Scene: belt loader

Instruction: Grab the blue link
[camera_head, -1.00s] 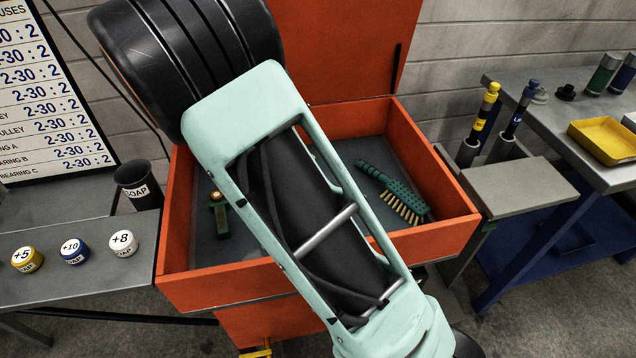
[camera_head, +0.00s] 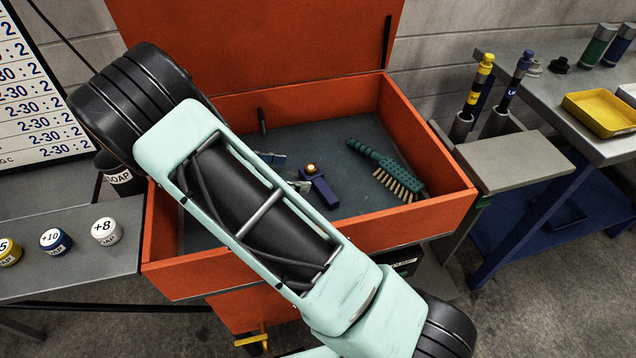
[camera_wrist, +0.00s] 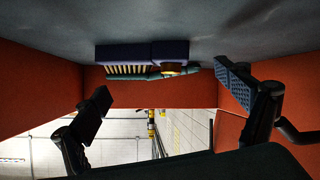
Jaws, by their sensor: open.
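The blue link (camera_head: 320,188) lies on the grey floor of the open orange box, with a round orange-and-white fitting at one end. In the wrist view, the blue link (camera_wrist: 135,50) shows against the box floor at the top, with its copper-coloured fitting towards the camera. My gripper (camera_wrist: 172,102) is open and empty, its two dark pads well apart on either side of the picture. In the head view, the pads of my gripper (camera_head: 286,171) show just left of the link, and my arm hides the rest. I cannot tell whether a pad touches it.
A green brush (camera_head: 385,168) lies right of the link; its bristles (camera_wrist: 127,70) show beyond it in the wrist view. The orange box (camera_head: 440,212) has walls all around and a raised lid. Side tables stand left and right.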

